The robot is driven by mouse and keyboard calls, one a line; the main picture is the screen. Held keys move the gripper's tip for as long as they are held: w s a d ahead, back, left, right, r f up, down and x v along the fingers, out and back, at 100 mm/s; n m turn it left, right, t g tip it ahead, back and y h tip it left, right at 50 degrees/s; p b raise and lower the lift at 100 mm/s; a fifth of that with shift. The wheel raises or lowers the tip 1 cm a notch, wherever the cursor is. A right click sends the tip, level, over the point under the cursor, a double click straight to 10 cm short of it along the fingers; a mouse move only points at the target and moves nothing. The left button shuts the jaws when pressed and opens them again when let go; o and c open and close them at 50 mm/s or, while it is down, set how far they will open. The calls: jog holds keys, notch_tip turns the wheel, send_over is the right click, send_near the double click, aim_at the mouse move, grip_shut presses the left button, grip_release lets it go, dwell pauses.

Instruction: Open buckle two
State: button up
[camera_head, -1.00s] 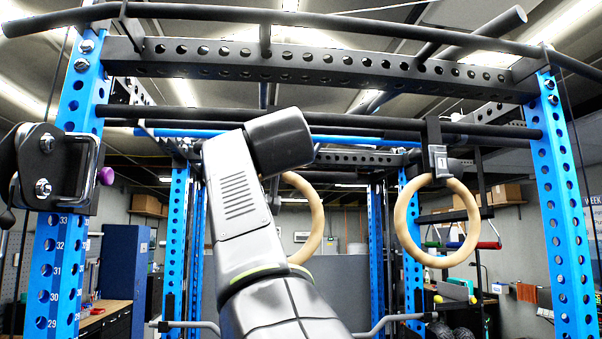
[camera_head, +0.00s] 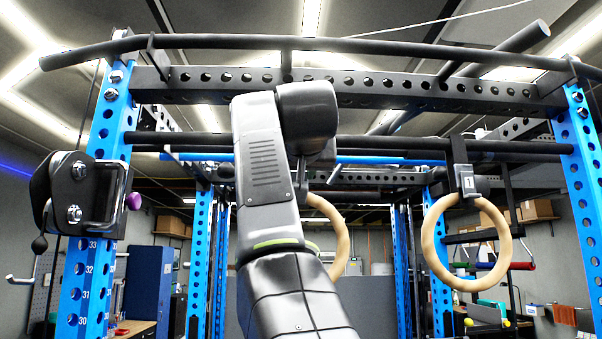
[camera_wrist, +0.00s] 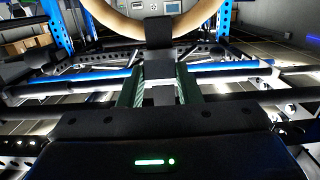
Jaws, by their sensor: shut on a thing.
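In the wrist view, my gripper (camera_wrist: 160,84) has its two green-edged fingers on either side of a grey buckle (camera_wrist: 159,69) and is shut on it. A dark strap (camera_wrist: 159,33) joins this buckle to a wooden ring at the picture's top. In the head view, that left ring (camera_head: 340,232) hangs partly behind my arm, which hides most of the buckle and its number. The other buckle (camera_head: 467,183), marked 1, sits on a black strap above the right wooden ring (camera_head: 428,240). My gripper is away from that one.
A blue rack upright (camera_head: 96,200) with a black bracket (camera_head: 85,195) stands at left. Another blue upright (camera_head: 582,190) stands at right. A black perforated crossbeam (camera_head: 400,92) and dark bars span above and behind my arm. Open space lies between the two rings.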

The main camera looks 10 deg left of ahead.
jog(key=o, duration=1)
jog(key=shift+s, duration=0.15)
jog(key=b+v, duration=0.1)
jog(key=v, duration=1.2)
jog(key=shift+s+d, duration=0.2)
jog(key=shift+s, duration=0.05)
jog(key=shift+w, duration=0.1)
jog(key=shift+p+x, duration=0.4)
jog(key=shift+x, duration=5.85)
jog(key=shift+a, duration=0.15)
